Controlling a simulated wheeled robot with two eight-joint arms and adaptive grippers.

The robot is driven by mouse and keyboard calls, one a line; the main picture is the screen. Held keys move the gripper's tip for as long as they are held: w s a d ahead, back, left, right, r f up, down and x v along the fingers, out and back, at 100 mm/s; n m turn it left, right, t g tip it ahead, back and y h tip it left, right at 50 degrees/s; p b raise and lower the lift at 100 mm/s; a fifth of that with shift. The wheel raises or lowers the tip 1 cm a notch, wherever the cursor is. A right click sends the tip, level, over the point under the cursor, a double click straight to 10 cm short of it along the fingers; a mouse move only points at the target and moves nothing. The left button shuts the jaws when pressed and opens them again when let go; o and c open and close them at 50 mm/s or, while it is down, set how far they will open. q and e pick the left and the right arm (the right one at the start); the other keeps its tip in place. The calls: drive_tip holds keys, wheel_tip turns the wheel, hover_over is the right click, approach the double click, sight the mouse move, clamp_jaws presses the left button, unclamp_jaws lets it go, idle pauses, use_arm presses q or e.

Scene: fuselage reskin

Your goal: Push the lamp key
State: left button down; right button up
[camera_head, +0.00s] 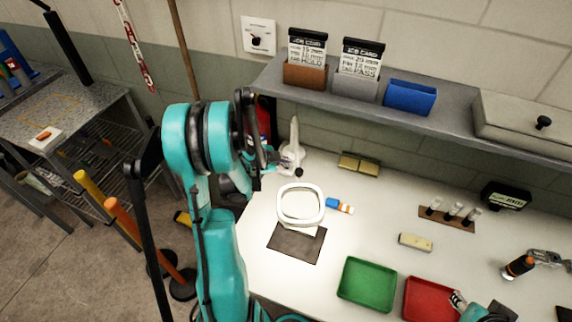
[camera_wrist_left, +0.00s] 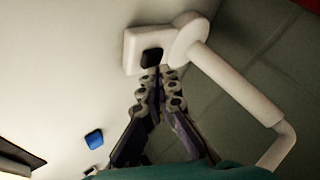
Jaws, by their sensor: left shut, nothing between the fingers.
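The white lamp stands at the back left of the white table; its post (camera_head: 295,132) rises beside my left gripper, and its ring-shaped head (camera_head: 301,188) is over the table. In the left wrist view the lamp's white base (camera_wrist_left: 134,44) carries a dark square key (camera_wrist_left: 152,57), with a thick white arm (camera_wrist_left: 235,82) next to it. My left gripper (camera_wrist_left: 160,70) is shut and empty, its fingertips right at the key's edge; I cannot tell whether they touch it. In the head view the left gripper (camera_head: 274,159) is beside the lamp base. My right gripper (camera_head: 458,300) is barely in view at the bottom right.
A dark mat (camera_head: 294,248) lies below the ring. A blue-and-orange item (camera_head: 340,205), a green tray (camera_head: 366,284), a red tray (camera_head: 424,303) and a tan block (camera_head: 415,242) are on the table. A grey shelf (camera_head: 440,115) runs along the wall above.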

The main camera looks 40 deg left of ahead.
use_arm(q)
drive_tip(key=shift+f, duration=0.1)
idle(0.5)
drive_tip(key=shift+f+b, duration=0.4)
drive_tip(key=shift+b, duration=0.2)
drive_tip(key=shift+r, duration=0.5)
drive_tip(key=shift+r+p, duration=0.1)
drive_tip(key=shift+p, duration=0.25)
wheel_tip(320, 180, up, 6)
drive_tip(key=p, duration=0.4)
